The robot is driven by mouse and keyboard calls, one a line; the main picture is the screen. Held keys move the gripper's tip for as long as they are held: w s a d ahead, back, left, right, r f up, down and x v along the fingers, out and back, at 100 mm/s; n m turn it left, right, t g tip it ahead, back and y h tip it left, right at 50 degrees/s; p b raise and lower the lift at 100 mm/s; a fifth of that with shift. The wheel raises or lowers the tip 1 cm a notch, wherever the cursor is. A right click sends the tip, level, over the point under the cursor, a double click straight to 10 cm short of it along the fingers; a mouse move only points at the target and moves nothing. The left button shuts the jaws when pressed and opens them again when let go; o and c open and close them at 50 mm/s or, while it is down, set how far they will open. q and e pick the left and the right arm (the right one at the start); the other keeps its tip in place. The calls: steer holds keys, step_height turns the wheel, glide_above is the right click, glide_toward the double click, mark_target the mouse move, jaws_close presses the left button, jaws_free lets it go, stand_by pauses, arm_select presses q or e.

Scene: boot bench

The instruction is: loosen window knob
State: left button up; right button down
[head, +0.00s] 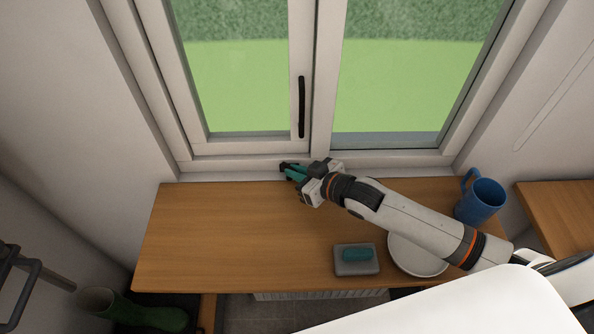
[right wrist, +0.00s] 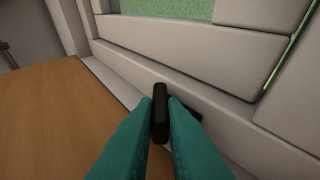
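The window knob, a small black piece (head: 287,166), sits low on the white window frame, just above the back edge of the wooden bench. In the right wrist view the black knob (right wrist: 160,113) stands between my teal fingertips. My right gripper (head: 292,171) reaches it from the right; its fingers lie against both sides of the knob, shut on it. Part of the knob's base is hidden behind the right finger. A long black upright handle (head: 302,107) is on the sash above. My left gripper is not in view.
On the wooden bench (head: 215,235) are a blue mug (head: 480,201), a white plate (head: 418,262) partly under my right arm, and a grey dish (head: 357,268) with a teal piece (head: 357,254). A green boot (head: 130,312) is lower left. The bench's left half is clear.

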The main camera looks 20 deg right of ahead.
steer(key=shift+w+d+n+g+y, duration=0.15)
steer(key=shift+n+g+y, duration=0.25)
steer(key=shift+n+y, duration=0.4)
steer(key=shift+n+g+y+b, duration=0.3)
steer(key=shift+n+b, duration=0.1)
steer(key=shift+b, duration=0.15)
steer(key=shift+n+g+y, duration=0.3)
steer(key=shift+r, duration=0.1)
steer(key=c, duration=1.8)
jaws_free()
steer(key=shift+o, duration=0.2)
